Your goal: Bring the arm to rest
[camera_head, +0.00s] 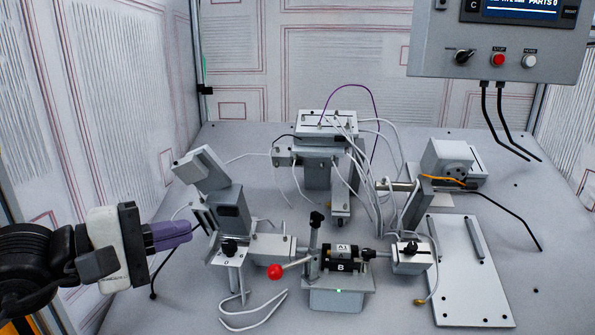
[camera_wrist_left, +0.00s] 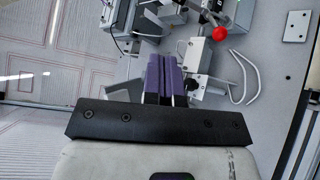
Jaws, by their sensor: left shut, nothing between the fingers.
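My left gripper (camera_head: 186,233) comes in from the left in the head view, with purple fingers. It is shut and empty, to the left of the grey fixture block (camera_head: 229,209) and apart from the clamp in the middle. In the left wrist view the purple fingers (camera_wrist_left: 164,70) lie side by side, pointing toward the machine. The clamp holds a black cylinder (camera_head: 343,258) marked with labels, and its lever has a red ball (camera_head: 275,271). The red ball also shows in the left wrist view (camera_wrist_left: 220,33). My right gripper is not in view.
A control box (camera_head: 497,40) with a screen, a knob and buttons hangs at the upper right. A white plate (camera_head: 468,270) lies on the right of the table. White cables (camera_head: 250,312) lie loose at the front. A grey device (camera_head: 325,135) with wires stands at the back.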

